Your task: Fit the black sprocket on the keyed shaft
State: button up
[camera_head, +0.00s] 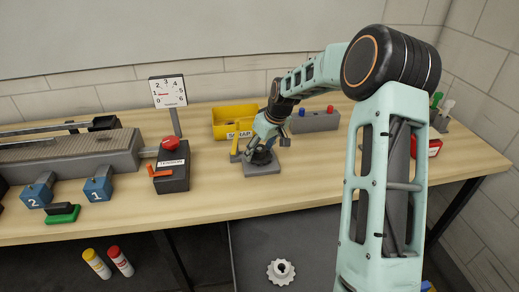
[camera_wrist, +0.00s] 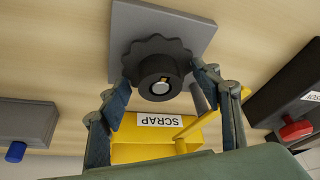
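The black sprocket (camera_wrist: 134,65) has a toothed rim and a round hub. It sits at a grey base plate (camera_wrist: 195,25) in the wrist view, and its hub surrounds the silver end of the keyed shaft (camera_wrist: 161,88), where a small brass-coloured key shows. In the head view the sprocket (camera_head: 261,156) is dark and partly hidden under my arm, above the plate (camera_head: 262,170). How far down the shaft the sprocket sits is hidden.
A yellow SCRAP bin (camera_head: 232,114) stands behind the plate. A grey block with coloured knobs (camera_head: 317,122) is at its right, a dark box with a red button (camera_head: 172,172) at its left. A pale sprocket (camera_head: 281,272) lies below the table's front edge.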

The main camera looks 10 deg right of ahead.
jog(key=o, duration=0.4)
jog(key=v, duration=1.2)
jog(key=shift+d, duration=0.1)
